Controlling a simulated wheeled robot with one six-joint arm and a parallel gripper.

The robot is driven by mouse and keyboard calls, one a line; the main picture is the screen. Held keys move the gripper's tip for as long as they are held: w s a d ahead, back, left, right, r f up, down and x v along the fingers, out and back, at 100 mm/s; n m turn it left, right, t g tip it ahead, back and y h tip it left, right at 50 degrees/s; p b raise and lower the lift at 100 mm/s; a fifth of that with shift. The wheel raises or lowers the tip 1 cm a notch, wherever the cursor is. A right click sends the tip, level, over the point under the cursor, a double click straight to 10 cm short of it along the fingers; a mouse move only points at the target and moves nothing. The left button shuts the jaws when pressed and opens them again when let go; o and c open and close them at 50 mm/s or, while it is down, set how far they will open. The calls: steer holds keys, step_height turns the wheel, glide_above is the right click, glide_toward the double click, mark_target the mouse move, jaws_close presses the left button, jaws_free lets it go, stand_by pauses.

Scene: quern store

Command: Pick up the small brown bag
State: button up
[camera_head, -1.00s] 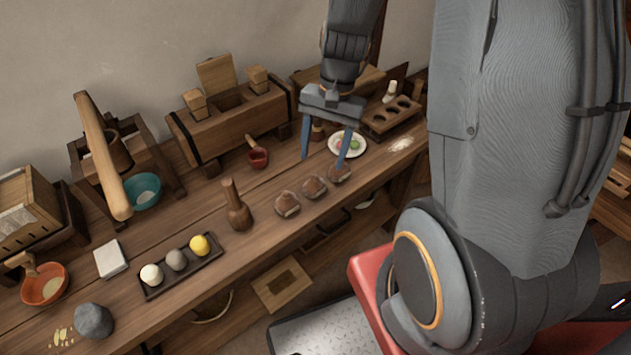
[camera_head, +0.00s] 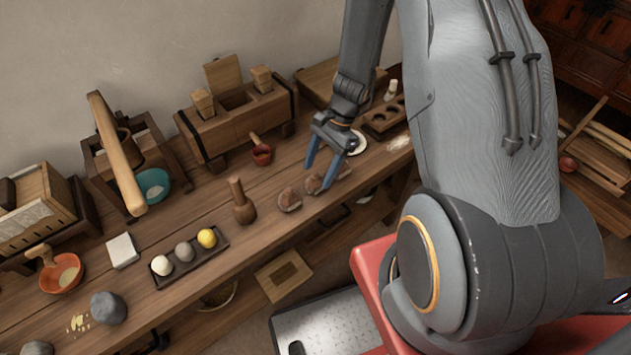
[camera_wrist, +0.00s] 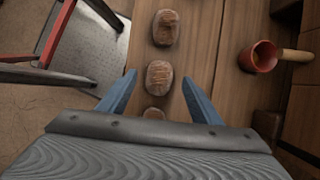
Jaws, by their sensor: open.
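Three small brown bag-like lumps lie in a row on the wooden bench. In the wrist view they are the far one (camera_wrist: 165,27), the middle one (camera_wrist: 159,74) and the near one (camera_wrist: 153,113), which is partly hidden by my gripper's body. My gripper (camera_head: 316,180) is open and empty, its blue fingers pointing down over the row. In the wrist view the middle lump shows between the fingertips. In the head view the left lump (camera_head: 289,199) is clear of the fingers. Contact cannot be told.
A red ladle (camera_head: 262,155) lies behind the row, and a wooden pestle-like bottle (camera_head: 242,205) stands to the left. A white plate (camera_head: 358,143) and a holed wooden block (camera_head: 385,117) sit behind my gripper. The bench's front edge is close to the row.

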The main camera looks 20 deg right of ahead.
mark_target(318, 173)
steer(key=shift+p+x, duration=0.45)
steer(key=shift+x, duration=1.15)
steer(key=shift+c, duration=0.3)
steer(key=c, duration=1.2)
steer(key=shift+r, duration=0.1)
steer(key=shift+r+b, duration=1.1)
steer(key=shift+r, duration=3.8)
